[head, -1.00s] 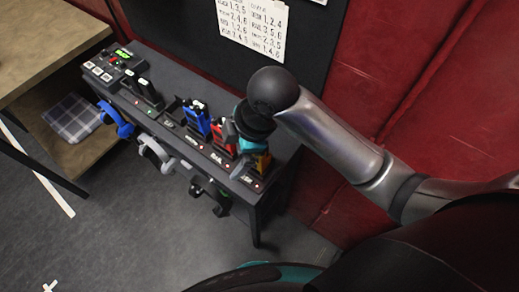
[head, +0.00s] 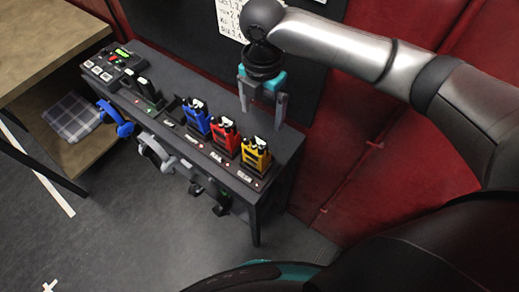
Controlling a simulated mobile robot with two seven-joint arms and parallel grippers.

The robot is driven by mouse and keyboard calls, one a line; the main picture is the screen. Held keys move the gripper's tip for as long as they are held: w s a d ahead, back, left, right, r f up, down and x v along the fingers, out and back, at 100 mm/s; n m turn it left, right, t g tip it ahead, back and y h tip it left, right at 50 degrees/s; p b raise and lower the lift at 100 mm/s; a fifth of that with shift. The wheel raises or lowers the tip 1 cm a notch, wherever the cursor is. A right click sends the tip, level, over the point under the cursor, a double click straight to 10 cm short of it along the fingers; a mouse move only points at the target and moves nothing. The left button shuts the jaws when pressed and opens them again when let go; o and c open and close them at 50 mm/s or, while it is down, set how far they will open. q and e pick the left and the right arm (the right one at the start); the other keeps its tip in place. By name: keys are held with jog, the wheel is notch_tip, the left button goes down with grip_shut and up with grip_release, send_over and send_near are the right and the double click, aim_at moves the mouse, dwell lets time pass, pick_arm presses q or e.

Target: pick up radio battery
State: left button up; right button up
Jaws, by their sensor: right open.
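A blue radio-like unit (head: 196,120), a red one (head: 225,136) and a yellow one (head: 256,155) stand in a row in black holders on a dark bench (head: 270,194). Two black upright pieces (head: 149,88) stand in holders farther left; I cannot tell which item is the radio battery. My right gripper (head: 261,115) is open and empty, fingers pointing down. In the picture it is just above the red and yellow units, apart from them. My left gripper is not in view.
A control box with buttons (head: 113,66) sits at the bench's left end. Blue (head: 115,119) and grey (head: 153,152) headsets hang on its front. A wooden shelf (head: 50,40) is at left. A dark board and red wall panels stand behind.

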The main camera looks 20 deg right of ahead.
aim_at(260, 141)
notch_tip(260, 141, down, 6)
jog(key=shift+a+f, duration=0.1)
jog(key=f, duration=0.4)
jog(key=shift+s+a+f, duration=0.1)
jog(key=shift+s+a, duration=0.25)
jog(key=shift+s, duration=0.05)
jog(key=shift+f, duration=0.45)
jog(key=c, duration=1.5)
grip_shut()
jog(key=shift+r, duration=0.15)
